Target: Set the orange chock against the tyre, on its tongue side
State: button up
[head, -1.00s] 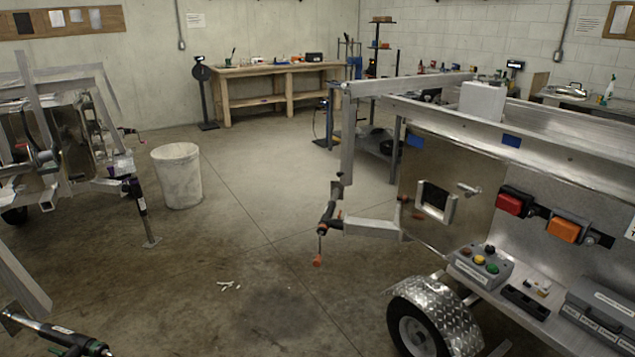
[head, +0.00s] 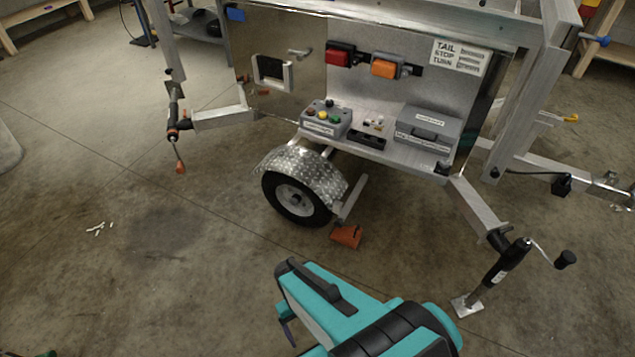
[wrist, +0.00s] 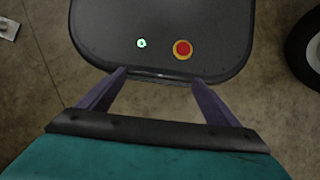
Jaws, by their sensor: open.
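The orange chock (head: 346,236) sits on the concrete floor in the head view, just right of the tyre's (head: 297,198) lower edge, on the side toward the tongue coupler (head: 610,190). I cannot tell whether chock and tyre touch. The tyre is black with a grey rim, under a tread-plate fender. Its edge also shows at the right of the wrist view (wrist: 312,50). My gripper (wrist: 160,78) is open, with nothing between its two dark fingers. In the head view my teal arm is in front of the chock, apart from it; the chock does not show in the wrist view.
A jack (head: 505,272) stands on its foot plate to the right of my arm. A control box with coloured buttons (head: 326,119) and a grey case (head: 428,132) rest on the trailer deck. Small white pieces (head: 100,228) lie on the open floor at left.

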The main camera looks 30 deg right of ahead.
aim_at(349, 236)
jog(key=u, duration=0.1)
jog(key=k, duration=0.6)
jog(key=u, duration=0.55)
jog(key=k, duration=0.75)
jog(key=u, duration=0.7)
jog(key=i, duration=1.35)
jog(key=z, duration=0.4)
